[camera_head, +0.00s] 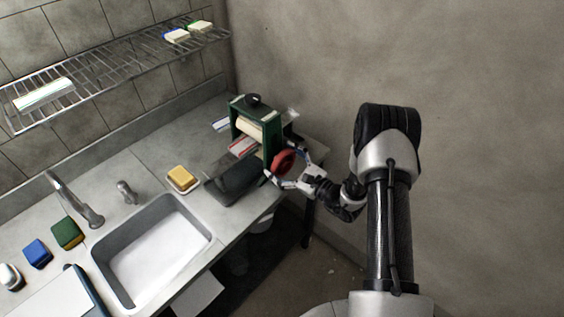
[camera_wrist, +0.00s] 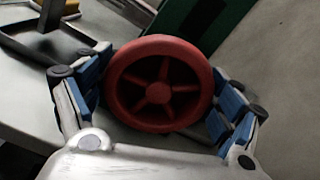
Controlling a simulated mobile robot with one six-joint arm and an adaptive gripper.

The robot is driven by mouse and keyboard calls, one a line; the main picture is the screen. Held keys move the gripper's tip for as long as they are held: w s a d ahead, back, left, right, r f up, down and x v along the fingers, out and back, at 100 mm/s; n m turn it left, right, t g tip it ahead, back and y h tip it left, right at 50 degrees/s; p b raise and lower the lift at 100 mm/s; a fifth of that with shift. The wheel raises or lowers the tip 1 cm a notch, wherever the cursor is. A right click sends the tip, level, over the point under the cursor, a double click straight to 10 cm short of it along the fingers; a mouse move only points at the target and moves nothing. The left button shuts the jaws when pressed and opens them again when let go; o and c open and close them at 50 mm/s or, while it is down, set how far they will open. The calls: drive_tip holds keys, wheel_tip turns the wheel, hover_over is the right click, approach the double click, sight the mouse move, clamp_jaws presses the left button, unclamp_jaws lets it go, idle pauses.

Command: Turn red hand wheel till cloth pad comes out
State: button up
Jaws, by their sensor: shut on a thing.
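The red hand wheel (camera_head: 283,161) is on the side of a green-framed roller press (camera_head: 237,121) on the counter. In the wrist view the wheel (camera_wrist: 125,88) shows its rim and spokes face on. My gripper (camera_head: 282,172) has one finger on each side of the wheel; in the wrist view its blue-padded fingers (camera_wrist: 155,90) are at the left and right of the rim. It is shut on the wheel. A white and red striped cloth pad (camera_head: 242,146) shows at the rollers of the press. How far it extends is hard to tell.
A dark tray (camera_head: 228,192) sits in front of the press. A yellow sponge (camera_head: 183,178) lies left of it. A sink (camera_head: 112,235), a faucet (camera_head: 80,205), and green (camera_head: 67,233) and blue (camera_head: 37,253) sponges are farther left. A wire shelf (camera_head: 110,68) hangs above.

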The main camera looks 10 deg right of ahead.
drive_tip(key=m, duration=0.4)
drive_tip(key=shift+d+m, duration=0.1)
drive_tip(key=shift+m, duration=0.2)
drive_tip(key=m, duration=0.3)
drive_tip(key=shift+w+m, duration=0.1)
drive_tip(key=shift+m, duration=0.3)
drive_tip(key=m, duration=0.4)
drive_tip(key=shift+d+p, duration=0.1)
drive_tip(key=shift+p, duration=0.3)
drive_tip(key=shift+w+f+m, duration=0.1)
drive_tip(key=shift+m, duration=1.9)
drive_tip(key=o, duration=0.9)
drive_tip(key=shift+o, duration=0.2)
